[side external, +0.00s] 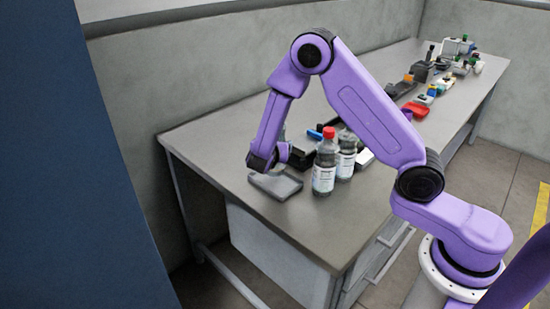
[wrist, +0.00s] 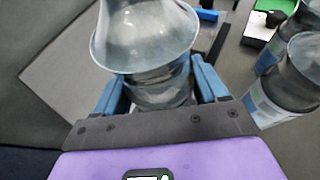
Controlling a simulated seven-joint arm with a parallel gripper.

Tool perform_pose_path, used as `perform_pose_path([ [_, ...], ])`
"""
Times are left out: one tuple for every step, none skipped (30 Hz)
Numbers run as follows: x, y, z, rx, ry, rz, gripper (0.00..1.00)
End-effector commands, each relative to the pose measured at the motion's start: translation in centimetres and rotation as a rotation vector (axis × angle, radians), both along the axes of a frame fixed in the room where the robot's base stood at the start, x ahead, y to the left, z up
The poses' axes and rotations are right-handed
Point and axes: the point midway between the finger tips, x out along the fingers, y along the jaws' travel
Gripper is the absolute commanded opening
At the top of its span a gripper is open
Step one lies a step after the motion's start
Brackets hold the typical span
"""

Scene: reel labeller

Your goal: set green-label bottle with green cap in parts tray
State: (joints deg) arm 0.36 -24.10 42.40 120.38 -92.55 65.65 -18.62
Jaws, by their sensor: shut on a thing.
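My gripper (side external: 268,160) is low over the near left part of the bench, just above a shallow grey tray (side external: 275,187). In the wrist view its blue fingers (wrist: 160,92) are shut on a clear, flared vessel (wrist: 145,35). Its label and cap do not show, so I cannot tell whether it is the green-label bottle. I make out no green cap on either. Two labelled bottles also show at the right of the wrist view (wrist: 275,100).
Behind the gripper lie dark boxes and a blue piece (side external: 315,135). A red bin (side external: 415,110) and several small parts line the far bench. A wall runs along the left and back. The bench front (side external: 280,222) is clear.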

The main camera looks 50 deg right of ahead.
Motion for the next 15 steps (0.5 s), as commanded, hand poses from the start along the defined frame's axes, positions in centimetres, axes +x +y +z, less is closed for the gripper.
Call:
perform_pose_path([
  [0.0, 0.0, -0.4, -0.003, 0.001, 0.000, 0.18],
  [0.0, 0.0, -0.8, -0.003, 0.001, 0.000, 0.18],
  [0.0, 0.0, -1.3, -0.003, 0.003, 0.002, 0.18],
  [0.0, 0.0, -1.7, -0.003, 0.003, 0.002, 0.18],
  [0.0, 0.0, -2.1, -0.002, 0.002, 0.001, 0.18],
  [0.0, 0.0, -2.6, -0.002, 0.002, 0.001, 0.18],
  [0.0, 0.0, -2.9, -0.003, 0.000, 0.001, 0.18],
  [0.0, 0.0, -3.2, -0.002, 0.001, 0.001, 0.18],
  [0.0, 0.0, -3.5, -0.002, 0.000, 0.000, 0.18],
  [0.0, 0.0, -3.7, -0.002, 0.000, 0.000, 0.18],
  [0.0, 0.0, -3.8, -0.002, -0.001, 0.001, 0.18],
  [0.0, 0.0, -3.9, -0.001, -0.001, 0.001, 0.18],
  [0.0, 0.0, -3.9, -0.001, -0.002, 0.001, 0.18],
  [0.0, 0.0, -3.9, -0.001, -0.002, 0.001, 0.18],
  [0.0, 0.0, -3.9, -0.001, -0.002, 0.001, 0.18],
])
